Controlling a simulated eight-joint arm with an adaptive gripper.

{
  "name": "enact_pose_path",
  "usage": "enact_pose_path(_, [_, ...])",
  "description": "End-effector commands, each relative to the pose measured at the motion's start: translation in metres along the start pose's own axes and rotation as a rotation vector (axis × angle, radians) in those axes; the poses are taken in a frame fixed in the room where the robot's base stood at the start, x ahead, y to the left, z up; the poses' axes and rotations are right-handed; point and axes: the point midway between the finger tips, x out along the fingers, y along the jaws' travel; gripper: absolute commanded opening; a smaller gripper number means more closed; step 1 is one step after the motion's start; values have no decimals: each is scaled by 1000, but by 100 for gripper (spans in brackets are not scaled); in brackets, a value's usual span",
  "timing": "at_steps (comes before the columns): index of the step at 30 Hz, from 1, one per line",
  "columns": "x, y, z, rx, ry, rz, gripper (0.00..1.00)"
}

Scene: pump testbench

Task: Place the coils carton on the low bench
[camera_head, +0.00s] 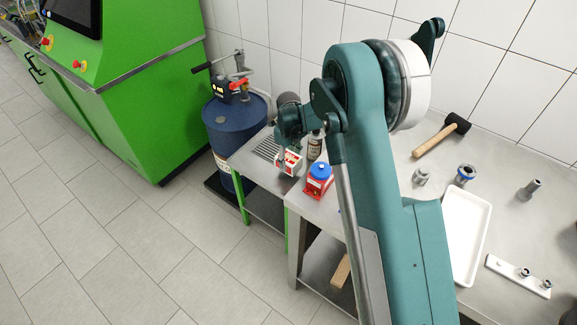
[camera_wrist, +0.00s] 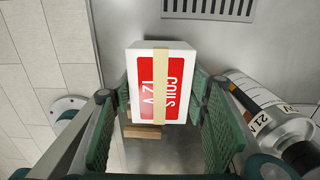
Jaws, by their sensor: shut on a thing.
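The coils carton (camera_head: 289,161) is a small white box with a red label and a tan tape strip. It shows large between my fingers in the wrist view (camera_wrist: 161,85), its lettered face toward the camera. My gripper (camera_head: 287,150) is shut on it, with a green pad on either side. The low bench (camera_head: 240,165) has a grey metal top, a slotted grate and green legs. The carton is over or beside its right part; I cannot tell whether it touches the top. The bench top also shows in the wrist view (camera_wrist: 190,45).
A bottle (camera_head: 315,146) and a red box with a blue cap (camera_head: 319,180) stand close right of the carton. A blue drum (camera_head: 232,120) stands left of the low bench. The taller steel table (camera_head: 400,170) holds a mallet (camera_head: 440,138) and a white tray (camera_head: 467,235).

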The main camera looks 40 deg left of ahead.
Motion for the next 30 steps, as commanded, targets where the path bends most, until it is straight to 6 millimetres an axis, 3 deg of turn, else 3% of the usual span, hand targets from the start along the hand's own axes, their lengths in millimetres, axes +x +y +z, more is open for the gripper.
enact_pose_path(12, [35, 0, 0, 0, 0, 0, 24])
enact_pose_path(28, [41, 0, 0, 0, 0, 0, 24])
enact_pose_path(29, [40, 0, 0, 0, 0, 0, 49])
enact_pose_path(30, [40, 0, 0, 0, 0, 0, 54])
